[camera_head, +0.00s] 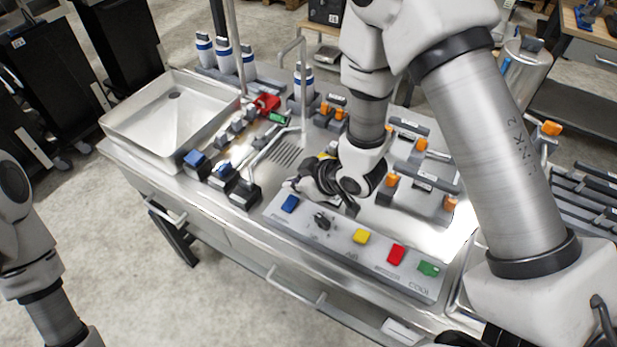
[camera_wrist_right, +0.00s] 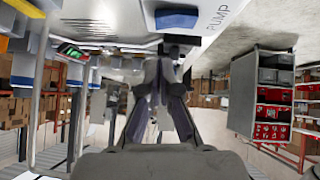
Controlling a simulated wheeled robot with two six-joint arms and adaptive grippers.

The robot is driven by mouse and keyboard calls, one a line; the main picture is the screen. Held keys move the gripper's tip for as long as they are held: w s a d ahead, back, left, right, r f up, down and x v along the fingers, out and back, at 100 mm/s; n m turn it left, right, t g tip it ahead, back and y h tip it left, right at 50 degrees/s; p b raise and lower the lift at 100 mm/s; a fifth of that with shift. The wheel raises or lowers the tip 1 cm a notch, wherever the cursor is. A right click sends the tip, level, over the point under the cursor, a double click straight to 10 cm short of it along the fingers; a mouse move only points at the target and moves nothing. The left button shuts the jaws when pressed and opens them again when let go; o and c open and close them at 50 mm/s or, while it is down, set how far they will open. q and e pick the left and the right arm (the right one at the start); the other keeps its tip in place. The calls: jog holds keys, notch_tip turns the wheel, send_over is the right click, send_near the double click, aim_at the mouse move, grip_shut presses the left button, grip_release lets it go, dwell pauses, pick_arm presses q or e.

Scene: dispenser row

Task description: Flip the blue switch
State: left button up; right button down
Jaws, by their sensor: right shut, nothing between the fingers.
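The blue switch (camera_head: 290,204) is a small rocker at the left end of the grey control panel (camera_head: 335,251). In the right wrist view the blue switch (camera_wrist_right: 177,19) shows near the top edge, beside the printed word PUMP. My right gripper (camera_head: 297,184) is shut and empty, just behind and above the blue switch in the head view. In the right wrist view its fingertips (camera_wrist_right: 163,62) are together below the switch in the picture; I cannot tell whether they touch the panel. Only links of my left arm show at the left edge; its gripper is out of view.
The panel also has a black knob (camera_head: 323,221), a yellow button (camera_head: 361,237), a red button (camera_head: 396,254) and a green button (camera_head: 428,269). Behind stand dispensers with orange parts (camera_head: 391,180). A steel sink (camera_head: 130,121) and blue-topped levers (camera_head: 195,158) are left.

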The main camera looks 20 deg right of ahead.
aim_at(292, 197)
jog(key=shift+s+d+f+p, duration=0.1)
jog(key=shift+d+f+p, duration=0.1)
jog(key=shift+f, duration=0.45)
jog(key=shift+s+d+f+p, duration=0.1)
jog(key=shift+f+p, duration=0.05)
jog(key=shift+f, duration=0.45)
jog(key=shift+s+d+f, duration=0.1)
jog(key=shift+s+f, duration=0.15)
jog(key=shift+f, duration=0.1)
jog(key=shift+w+f, duration=0.15)
jog(key=shift+w, duration=0.1)
jog(key=shift+f+b, duration=0.35)
jog(key=shift+b, duration=0.1)
pick_arm(q)
jog(key=shift+s+d+r, duration=0.1)
jog(key=shift+s+r, duration=0.15)
jog(key=shift+r, duration=0.25)
pick_arm(e)
jog(key=shift+s+r, duration=0.1)
jog(key=shift+r, duration=0.15)
pick_arm(q)
jog(key=shift+p, duration=0.3)
jog(key=shift+r, duration=0.15)
pick_arm(e)
jog(key=shift+s+a+r, duration=0.3)
jog(key=shift+s+a, duration=0.15)
jog(key=shift+a, duration=0.2)
